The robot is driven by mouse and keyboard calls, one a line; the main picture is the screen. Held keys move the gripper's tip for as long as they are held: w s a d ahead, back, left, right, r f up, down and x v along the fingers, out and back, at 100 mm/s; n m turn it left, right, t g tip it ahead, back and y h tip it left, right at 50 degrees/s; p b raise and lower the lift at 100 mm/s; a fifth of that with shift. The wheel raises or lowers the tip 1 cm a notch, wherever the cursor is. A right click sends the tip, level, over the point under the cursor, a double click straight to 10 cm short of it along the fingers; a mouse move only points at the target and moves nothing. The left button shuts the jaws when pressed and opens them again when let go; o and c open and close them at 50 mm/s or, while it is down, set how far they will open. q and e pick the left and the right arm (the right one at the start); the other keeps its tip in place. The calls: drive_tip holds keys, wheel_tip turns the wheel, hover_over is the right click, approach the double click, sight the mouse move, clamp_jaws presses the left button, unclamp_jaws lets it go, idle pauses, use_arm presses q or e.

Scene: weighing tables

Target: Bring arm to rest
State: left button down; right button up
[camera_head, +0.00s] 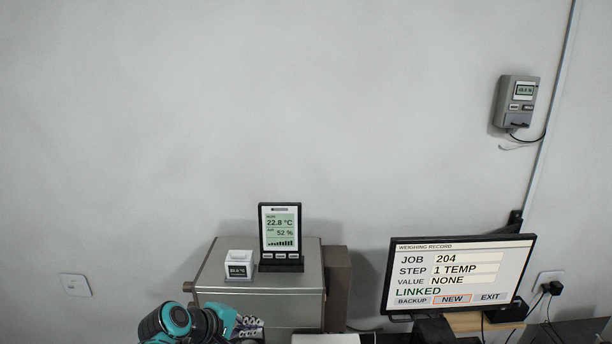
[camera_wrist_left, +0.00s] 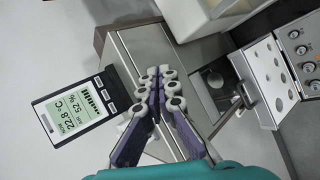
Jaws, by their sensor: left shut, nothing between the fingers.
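My left gripper (camera_head: 250,327) shows at the bottom edge of the head view, on the teal arm that comes in from the lower left. It is in front of the grey metal cabinet (camera_head: 262,306). In the left wrist view the left gripper's fingers (camera_wrist_left: 159,76) are together, shut and empty, over the cabinet, with nothing held. My right gripper is in neither view.
A black-framed thermometer display (camera_head: 281,236) reading 22.8 °C and a small white cube device (camera_head: 239,265) stand on the cabinet. A monitor (camera_head: 458,274) stands at right. A grey meter (camera_head: 516,101) hangs on the wall. The wrist view shows a knobbed panel (camera_wrist_left: 300,50).

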use_arm(q)
drive_tip(key=s+a+f+m+y+b, duration=0.1)
drive_tip(key=s+f+m+b, duration=0.3)
drive_tip(key=f+b, duration=0.5)
drive_tip(key=s+a+f+m+y+b, duration=0.2)
drive_tip(key=s+f+b, duration=0.6)
drive_tip(key=f, duration=0.6)
drive_tip(key=s+a+f+m+y+b, duration=0.2)
drive_tip(key=s+f+m+b, duration=0.4)
drive_tip(key=f+b, duration=0.4)
drive_tip(key=shift+s+a+f+g+y+b, duration=0.25)
drive_tip(key=shift+s+f+g+y+b, duration=0.15)
drive_tip(key=shift+f, duration=0.35)
